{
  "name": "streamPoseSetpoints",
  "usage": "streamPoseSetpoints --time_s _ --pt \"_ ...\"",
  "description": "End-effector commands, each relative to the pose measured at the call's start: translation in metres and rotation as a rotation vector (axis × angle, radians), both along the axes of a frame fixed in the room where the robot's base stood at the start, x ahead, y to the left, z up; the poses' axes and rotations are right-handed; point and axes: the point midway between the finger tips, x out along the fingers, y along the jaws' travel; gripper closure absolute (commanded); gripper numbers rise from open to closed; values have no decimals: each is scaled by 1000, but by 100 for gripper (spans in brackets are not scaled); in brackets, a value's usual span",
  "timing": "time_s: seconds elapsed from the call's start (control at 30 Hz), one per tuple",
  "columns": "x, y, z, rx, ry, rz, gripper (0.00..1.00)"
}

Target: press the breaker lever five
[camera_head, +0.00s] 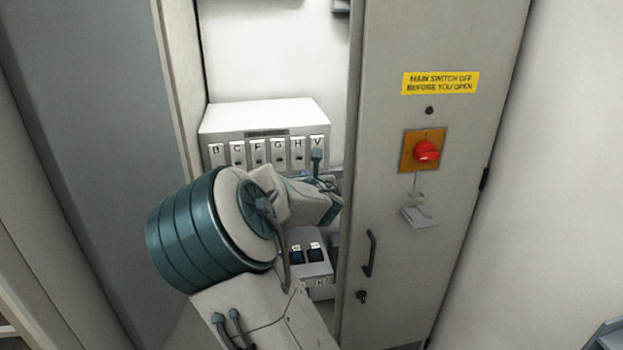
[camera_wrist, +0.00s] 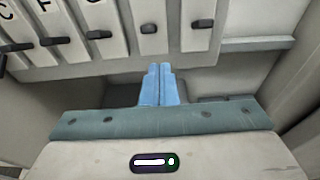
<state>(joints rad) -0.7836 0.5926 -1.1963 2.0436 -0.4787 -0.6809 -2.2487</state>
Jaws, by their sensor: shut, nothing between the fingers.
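The breaker block (camera_head: 263,115) is a pale box with a row of white breakers lettered B, C, F, G, H and V; I read no number five on them. In the wrist view the breakers carry dark levers, among them the G lever (camera_wrist: 99,34), the H lever (camera_wrist: 149,28) and the V lever (camera_wrist: 203,23). Counted from the left, H (camera_head: 298,152) is fifth. My gripper (camera_wrist: 160,68) has its blue fingers shut and empty, just below the H breaker's lower edge, apart from its lever. My arm hides much of the gripper in the head view.
The block stands inside a narrow grey cabinet. The cabinet's right front panel (camera_head: 395,270) bears a red rotary switch (camera_head: 427,151), a yellow sign (camera_head: 440,83) and a handle (camera_head: 370,254). A lower unit (camera_head: 318,270) with two dark blue switches sits beneath my wrist.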

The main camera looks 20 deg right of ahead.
Motion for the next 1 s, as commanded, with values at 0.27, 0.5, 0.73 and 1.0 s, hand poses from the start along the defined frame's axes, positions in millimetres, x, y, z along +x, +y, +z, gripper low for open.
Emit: streamPoseSetpoints --time_s 0.27,0.5,0.73,1.0 --pt "-21 -1 -3 4 -5 -4 100" --pt "-45 -2 21 5 -2 -9 100" --pt "-61 1 39 4 0 -9 100" --pt "-73 4 52 0 0 -8 100"
